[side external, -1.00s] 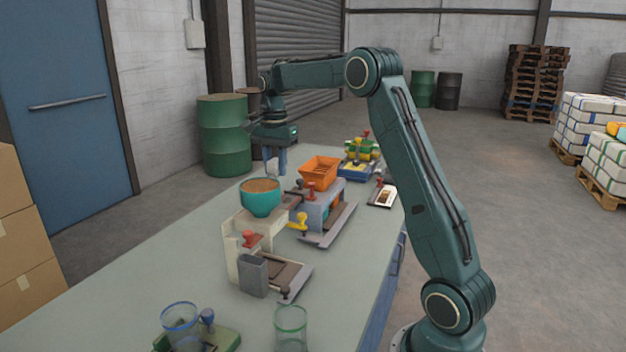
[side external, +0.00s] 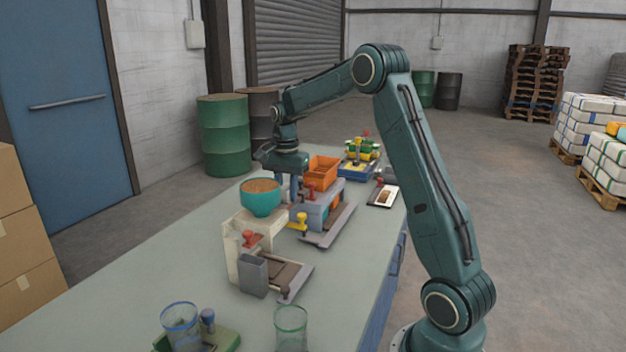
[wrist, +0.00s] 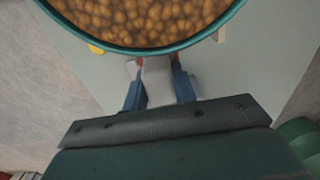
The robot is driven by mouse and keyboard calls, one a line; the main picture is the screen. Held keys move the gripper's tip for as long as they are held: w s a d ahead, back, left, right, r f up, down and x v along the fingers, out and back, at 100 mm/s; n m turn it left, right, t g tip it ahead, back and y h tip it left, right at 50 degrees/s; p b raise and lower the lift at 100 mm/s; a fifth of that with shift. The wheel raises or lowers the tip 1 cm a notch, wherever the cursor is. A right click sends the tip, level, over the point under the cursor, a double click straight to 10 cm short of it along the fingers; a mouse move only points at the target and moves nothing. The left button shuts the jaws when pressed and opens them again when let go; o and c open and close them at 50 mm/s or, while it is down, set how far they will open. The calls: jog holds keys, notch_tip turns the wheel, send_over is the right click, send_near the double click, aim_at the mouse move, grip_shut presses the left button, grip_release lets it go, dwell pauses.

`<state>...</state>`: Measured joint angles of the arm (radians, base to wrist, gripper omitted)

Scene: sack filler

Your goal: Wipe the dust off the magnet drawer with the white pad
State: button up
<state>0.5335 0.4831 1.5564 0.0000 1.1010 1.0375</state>
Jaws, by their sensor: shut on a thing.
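My gripper (side external: 292,187) hangs behind the teal bowl (side external: 262,202) and beside the orange bin (side external: 320,173); its fingertips are partly hidden in the side view. In the wrist view my gripper (wrist: 158,84) has its blue fingers shut on the white pad (wrist: 157,75). I cannot tell for certain which piece is the magnet drawer. The pad appears clear of the tray.
The teal bowl, full of brown grains, fills the top of the wrist view (wrist: 150,43). A grey box (side external: 318,212) with a red knob stands under the orange bin. A beige stand (side external: 258,230) and two glasses (side external: 291,330) are nearer. The table's left side (side external: 130,270) is clear.

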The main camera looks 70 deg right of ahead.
jog(key=w+r, duration=0.3)
jog(key=r, duration=0.5)
dwell(3.0)
jog(key=shift+d+r, duration=0.1)
dwell(0.4)
